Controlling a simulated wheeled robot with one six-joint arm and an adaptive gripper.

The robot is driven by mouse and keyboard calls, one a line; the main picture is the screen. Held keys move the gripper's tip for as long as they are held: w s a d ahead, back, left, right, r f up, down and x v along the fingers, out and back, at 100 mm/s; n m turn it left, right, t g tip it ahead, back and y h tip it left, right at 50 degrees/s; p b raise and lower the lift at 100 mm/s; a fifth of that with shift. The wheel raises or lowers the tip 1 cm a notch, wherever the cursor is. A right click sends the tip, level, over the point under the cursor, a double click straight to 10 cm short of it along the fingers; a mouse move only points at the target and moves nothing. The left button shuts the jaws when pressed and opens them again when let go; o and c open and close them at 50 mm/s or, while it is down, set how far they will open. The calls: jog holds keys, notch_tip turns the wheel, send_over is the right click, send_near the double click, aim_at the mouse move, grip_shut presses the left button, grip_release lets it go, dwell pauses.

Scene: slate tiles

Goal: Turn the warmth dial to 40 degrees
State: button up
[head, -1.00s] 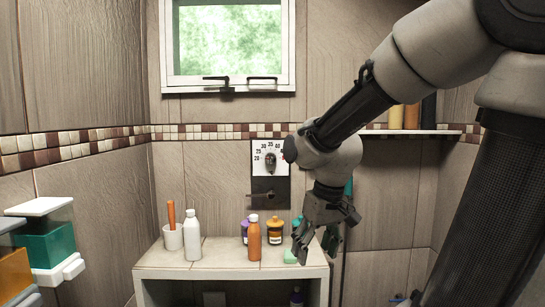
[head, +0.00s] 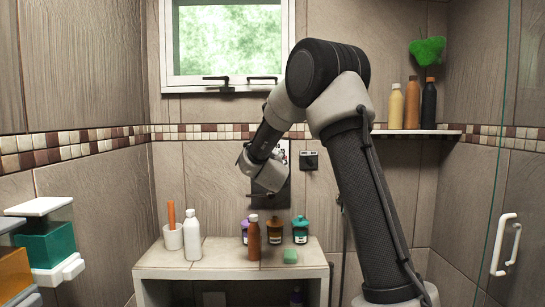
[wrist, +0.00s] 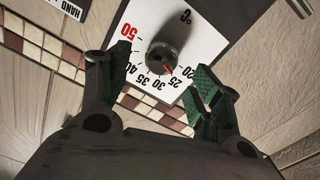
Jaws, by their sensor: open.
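The warmth dial is a dark round knob (wrist: 163,56) on a white scale plate (wrist: 200,32), seen upside down in the wrist view. Its numbers run from 20 to 50, with 50 in red. The knob's red mark points close to 25. My gripper (wrist: 152,66) is open, with one finger on each side of the knob; I cannot tell whether either touches it. In the head view my arm hides the knob and my fingers, and only a sliver of the scale plate (head: 284,149) shows.
Below, a counter (head: 225,265) holds a white bottle (head: 192,236), an orange bottle (head: 253,239), several jars and a green soap (head: 290,257). A small wall fitting (head: 309,160) is right of the dial. A shelf (head: 415,132) with bottles is further right.

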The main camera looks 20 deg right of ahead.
jog(key=x, duration=0.5)
jog(key=shift+w, duration=0.25)
jog(key=c, duration=1)
